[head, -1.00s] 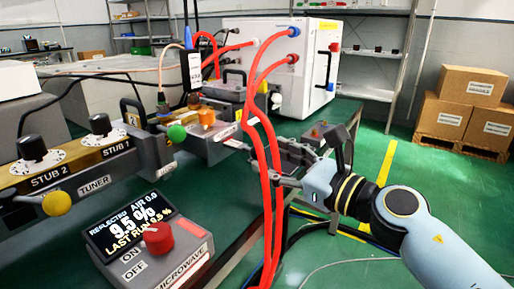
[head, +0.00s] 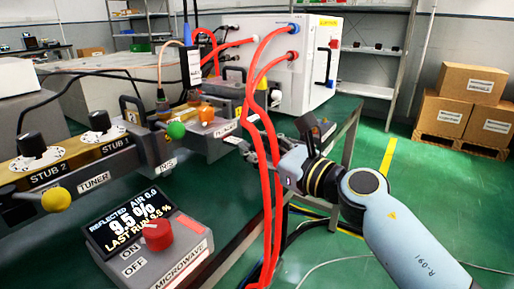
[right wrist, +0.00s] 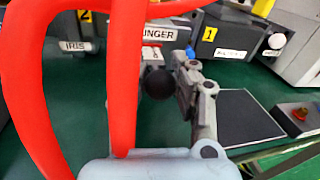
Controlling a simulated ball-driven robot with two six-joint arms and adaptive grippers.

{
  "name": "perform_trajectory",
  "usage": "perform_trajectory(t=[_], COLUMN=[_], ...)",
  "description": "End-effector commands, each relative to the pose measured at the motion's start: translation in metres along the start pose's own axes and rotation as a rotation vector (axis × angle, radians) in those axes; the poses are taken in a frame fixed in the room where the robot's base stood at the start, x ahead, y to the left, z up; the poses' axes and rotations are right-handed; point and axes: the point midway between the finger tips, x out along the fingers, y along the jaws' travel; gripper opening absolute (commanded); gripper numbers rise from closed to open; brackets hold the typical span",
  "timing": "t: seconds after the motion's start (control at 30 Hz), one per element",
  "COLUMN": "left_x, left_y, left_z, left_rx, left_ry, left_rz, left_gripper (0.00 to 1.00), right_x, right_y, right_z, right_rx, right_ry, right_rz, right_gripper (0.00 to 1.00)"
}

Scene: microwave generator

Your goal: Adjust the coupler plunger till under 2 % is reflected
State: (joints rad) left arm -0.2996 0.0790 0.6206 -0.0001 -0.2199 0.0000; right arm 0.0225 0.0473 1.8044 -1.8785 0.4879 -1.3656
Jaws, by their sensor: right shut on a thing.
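The coupler's label, partly readable as "PLUNGER", shows in the right wrist view (right wrist: 152,32), with a round black plunger knob (right wrist: 158,83) in front of it. My right gripper (head: 250,150) is at the coupler, partly behind red hoses. In the right wrist view, my right gripper (right wrist: 170,88) is shut on the black knob; one finger shows beside it and the hose covers much of the other side. The display (head: 130,222) reads reflected 9.5 %. The red switch knob (head: 157,236) sits beside it, by the ON and OFF marks. My left gripper is not in view.
Red hoses (head: 266,130) hang between the head camera and my right gripper, and cross close to the wrist camera (right wrist: 122,80). The tuner (head: 95,180) with stub dials stands at left. A green knob (head: 176,130) and an orange knob (head: 206,113) are nearby.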

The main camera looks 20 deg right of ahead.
Motion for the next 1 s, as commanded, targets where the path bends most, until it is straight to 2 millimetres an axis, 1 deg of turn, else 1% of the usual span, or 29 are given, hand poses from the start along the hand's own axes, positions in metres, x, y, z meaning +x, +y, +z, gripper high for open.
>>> perform_trajectory(t=[0.07, 0.33, 0.5, 0.67, 0.7, 0.9, 0.93, 1.0], left_x=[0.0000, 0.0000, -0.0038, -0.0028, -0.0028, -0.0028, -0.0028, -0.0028], left_y=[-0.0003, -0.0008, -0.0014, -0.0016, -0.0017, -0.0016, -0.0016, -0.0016], left_z=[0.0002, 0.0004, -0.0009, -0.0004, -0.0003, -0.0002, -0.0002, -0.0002], left_rx=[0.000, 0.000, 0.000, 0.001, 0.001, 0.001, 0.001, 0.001], left_ry=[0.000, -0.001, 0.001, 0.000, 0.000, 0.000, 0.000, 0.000], left_rz=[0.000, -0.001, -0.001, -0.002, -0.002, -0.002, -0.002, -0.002], left_gripper=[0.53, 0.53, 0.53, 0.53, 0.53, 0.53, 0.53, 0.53], right_x=[-0.0001, -0.0002, -0.0079, -0.0073, -0.0072, -0.0072, -0.0072, -0.0071], right_y=[0.0001, 0.0001, -0.0017, -0.0014, -0.0014, -0.0014, -0.0014, -0.0014], right_z=[-0.0001, -0.0002, 0.0003, -0.0004, -0.0004, -0.0003, -0.0003, -0.0003], right_rx=[0.000, 0.000, -0.001, -0.001, -0.001, 0.000, 0.000, 0.000], right_ry=[0.000, 0.001, 0.001, 0.000, 0.000, 0.000, 0.000, 0.000], right_rz=[0.000, 0.000, 0.001, 0.000, 0.000, 0.000, 0.000, 0.000], right_gripper=[0.00, 0.00, 0.00, 0.00, 0.25, 0.51, 0.53, 0.53])
